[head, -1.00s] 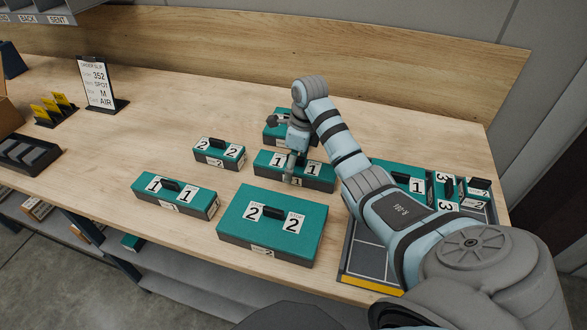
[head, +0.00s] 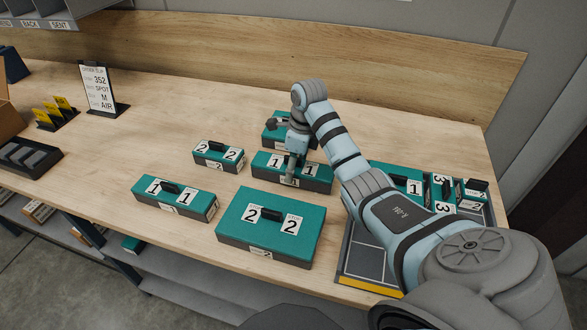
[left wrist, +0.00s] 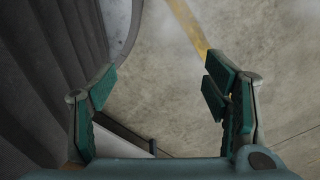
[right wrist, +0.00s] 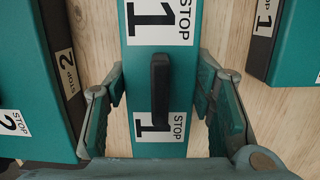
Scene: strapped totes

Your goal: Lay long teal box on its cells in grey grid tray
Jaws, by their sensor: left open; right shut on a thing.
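The long teal box (head: 321,180) has a dark base, a black handle and two "1" labels. It lies flat on the table in the middle of the head view. My right gripper (head: 292,162) reaches down over its middle. In the right wrist view the right gripper (right wrist: 160,88) has a finger on each side of the box (right wrist: 160,58), shut across its width, with the handle between them. The grey grid tray (head: 362,259) is at right, partly hidden by my right arm. My left gripper (left wrist: 163,85) is open and empty above the floor, seen only in the left wrist view.
Several strapped teal boxes stand close: a large "2" box (head: 270,228), a small "2" box (head: 219,156), another long "1" box (head: 174,194) and one behind (head: 273,130). Boxes (head: 442,190) fill the tray's far part; bare cells show in front. A sign (head: 100,88) stands back left.

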